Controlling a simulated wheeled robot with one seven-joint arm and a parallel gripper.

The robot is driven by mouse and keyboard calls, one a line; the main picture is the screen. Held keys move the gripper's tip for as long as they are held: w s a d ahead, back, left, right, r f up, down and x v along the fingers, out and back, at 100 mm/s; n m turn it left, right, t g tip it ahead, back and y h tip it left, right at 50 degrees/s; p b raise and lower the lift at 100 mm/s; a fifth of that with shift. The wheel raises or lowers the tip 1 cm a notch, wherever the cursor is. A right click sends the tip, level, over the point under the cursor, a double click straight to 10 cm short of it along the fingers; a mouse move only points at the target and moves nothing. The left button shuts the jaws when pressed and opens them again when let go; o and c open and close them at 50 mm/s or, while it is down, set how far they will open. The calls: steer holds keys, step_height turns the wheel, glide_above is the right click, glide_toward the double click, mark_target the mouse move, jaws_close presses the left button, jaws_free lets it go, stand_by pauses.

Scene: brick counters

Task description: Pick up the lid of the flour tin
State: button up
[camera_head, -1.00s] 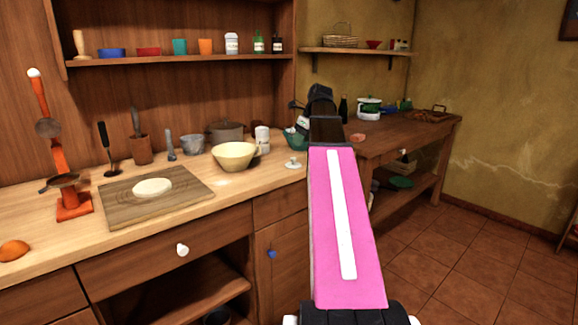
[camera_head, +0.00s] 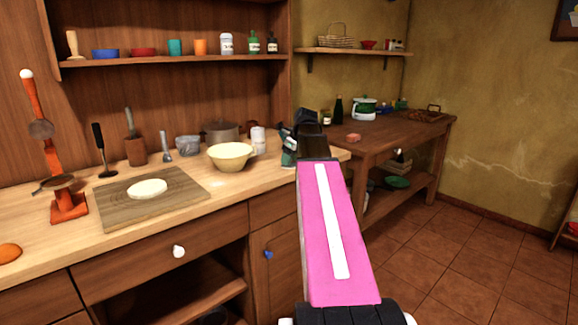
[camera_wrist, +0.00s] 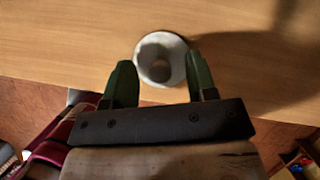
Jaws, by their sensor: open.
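A white round lid with a knob (camera_wrist: 177,51) lies on the wooden counter in the wrist view, near its front edge. My gripper (camera_wrist: 159,66) is open above it, with one dark green finger on each side of the lid in the picture. I cannot tell how high the fingers are above it. In the head view my gripper (camera_head: 288,150) and arm hide the lid at the counter's right end. A white tin (camera_head: 258,138) stands behind the cream bowl; I cannot read whether it is the flour tin.
The cream bowl (camera_head: 231,157) stands left of my gripper, and a cutting board (camera_head: 115,211) with dough lies farther left. A dark pot (camera_head: 221,131) is behind the bowl. A lower wooden table (camera_head: 375,147) stands to the right.

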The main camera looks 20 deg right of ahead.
jaws_close()
steer(key=shift+r, duration=0.15)
